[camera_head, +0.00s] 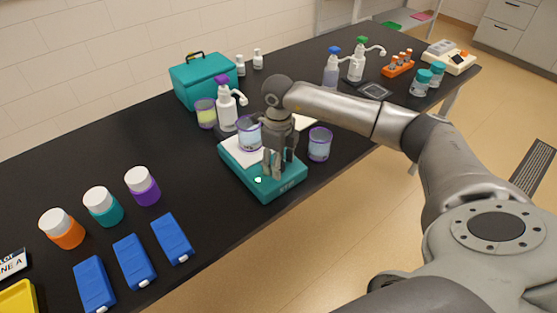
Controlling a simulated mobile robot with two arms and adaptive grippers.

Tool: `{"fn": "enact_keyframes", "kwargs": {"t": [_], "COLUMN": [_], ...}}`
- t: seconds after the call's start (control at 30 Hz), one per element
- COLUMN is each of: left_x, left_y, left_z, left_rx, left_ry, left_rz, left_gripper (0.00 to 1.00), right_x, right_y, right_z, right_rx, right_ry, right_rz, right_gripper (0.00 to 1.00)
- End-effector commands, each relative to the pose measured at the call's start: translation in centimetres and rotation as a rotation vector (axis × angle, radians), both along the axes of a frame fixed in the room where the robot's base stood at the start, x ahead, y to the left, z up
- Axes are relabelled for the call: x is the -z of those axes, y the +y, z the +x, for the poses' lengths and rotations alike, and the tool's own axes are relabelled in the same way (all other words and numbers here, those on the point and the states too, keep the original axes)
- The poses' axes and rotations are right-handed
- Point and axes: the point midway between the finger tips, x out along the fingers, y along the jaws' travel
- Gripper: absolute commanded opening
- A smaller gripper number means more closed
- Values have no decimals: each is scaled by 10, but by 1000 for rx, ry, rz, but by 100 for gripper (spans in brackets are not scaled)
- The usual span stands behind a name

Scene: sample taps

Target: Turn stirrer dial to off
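The stirrer (236,167) is a teal box with a white top plate, standing on the black table near its front edge. A beaker (249,137) with a purple rim stands on the plate, partly behind my gripper. Lettering that looks like "STOP" is on the stirrer's front edge at the right. A small white spot (258,180) shows on its front part; I cannot tell whether it belongs to the dial. My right gripper (272,174) points down over the front of the stirrer and hides part of it. Its finger gap is unclear. My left gripper is not in view.
A second beaker (320,144) stands right of the stirrer. Capped jars (103,207) and blue boxes (134,262) are at the left. Bare table lies between these and the stirrer.

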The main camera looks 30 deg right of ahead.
Motion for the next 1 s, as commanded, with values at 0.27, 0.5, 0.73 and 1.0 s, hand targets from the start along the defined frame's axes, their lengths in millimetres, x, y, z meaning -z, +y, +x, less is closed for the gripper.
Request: {"fn": "enact_keyframes", "kwargs": {"t": [0.27,0.5,0.73,1.0], "left_x": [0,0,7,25], "left_y": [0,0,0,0], "left_z": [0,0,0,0], "left_rx": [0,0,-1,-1], "left_ry": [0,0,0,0], "left_rz": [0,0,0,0], "left_gripper": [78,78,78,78], "right_x": [0,0,1,3], "right_y": [0,0,0,0], "right_z": [0,0,0,0], "right_rx": [0,-2,-46,-217], "right_ry": [0,0,0,-1], "right_rz": [0,0,0,-1], "right_gripper": [27,8,8,8]}}
